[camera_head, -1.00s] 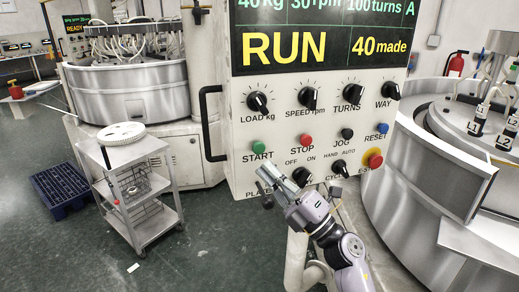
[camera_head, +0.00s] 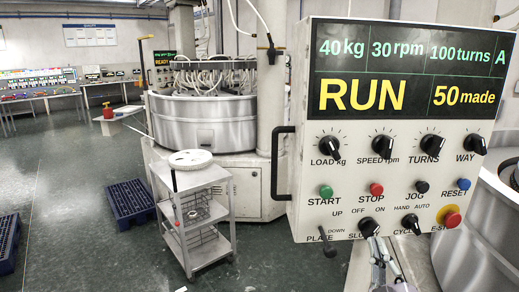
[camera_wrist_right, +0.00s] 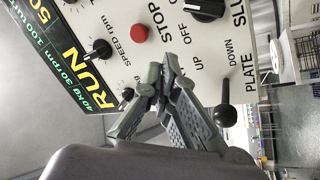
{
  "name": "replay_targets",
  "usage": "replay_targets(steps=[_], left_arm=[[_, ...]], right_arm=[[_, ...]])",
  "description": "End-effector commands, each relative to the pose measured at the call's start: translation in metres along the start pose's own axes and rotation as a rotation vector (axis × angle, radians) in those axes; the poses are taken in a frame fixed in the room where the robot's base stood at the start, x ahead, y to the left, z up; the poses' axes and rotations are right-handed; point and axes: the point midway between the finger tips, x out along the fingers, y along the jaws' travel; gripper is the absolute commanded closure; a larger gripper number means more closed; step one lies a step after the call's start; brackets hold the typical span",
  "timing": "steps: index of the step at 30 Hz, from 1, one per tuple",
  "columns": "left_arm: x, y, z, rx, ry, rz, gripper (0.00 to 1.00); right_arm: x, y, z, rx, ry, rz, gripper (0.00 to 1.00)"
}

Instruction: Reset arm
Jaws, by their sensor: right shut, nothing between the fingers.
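The control panel (camera_head: 300,222) fills the right of the head view, its display (camera_head: 408,70) reading RUN and 50 made. My right gripper (camera_head: 377,246) is at the bottom edge of the head view, in front of the panel's lower part; most of the arm is out of frame. In the right wrist view the gripper (camera_wrist_right: 162,85) is shut and empty, fingertips together before the panel. Whether they touch it I cannot tell. The red STOP button (camera_wrist_right: 139,33) and the black PLATE lever knob (camera_wrist_right: 225,115) show beside the fingers. My left gripper is not in view.
A black handle (camera_head: 275,165) sticks out at the panel's left side. A grey trolley (camera_head: 205,225) with a white disc (camera_head: 190,159) stands left of it. A lapping machine (camera_head: 205,122) is behind.

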Motion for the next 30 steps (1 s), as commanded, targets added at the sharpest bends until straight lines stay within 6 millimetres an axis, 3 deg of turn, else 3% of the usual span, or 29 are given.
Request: replay_targets(steps=[3,6,10,16,24,26,30], left_arm=[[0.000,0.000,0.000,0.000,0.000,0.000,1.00],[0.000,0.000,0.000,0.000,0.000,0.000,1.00],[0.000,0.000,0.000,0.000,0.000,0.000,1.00],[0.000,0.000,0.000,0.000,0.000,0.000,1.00],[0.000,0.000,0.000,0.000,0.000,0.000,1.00],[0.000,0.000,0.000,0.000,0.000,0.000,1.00],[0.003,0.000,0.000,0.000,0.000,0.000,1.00]], right_arm=[[-0.038,-0.024,0.044,0.147,-0.254,-0.084,1.00],[-0.080,-0.051,0.075,0.259,-0.470,-0.181,1.00],[-0.149,-0.090,0.099,0.381,-0.744,-0.340,1.00],[-0.249,-0.131,0.101,0.486,-1.060,-0.578,1.00],[-0.353,-0.150,0.075,0.536,-1.337,-0.848,1.00],[-0.374,-0.151,0.068,0.539,-1.389,-0.906,1.00],[-0.377,-0.184,0.094,0.532,-1.398,-0.907,1.00]])
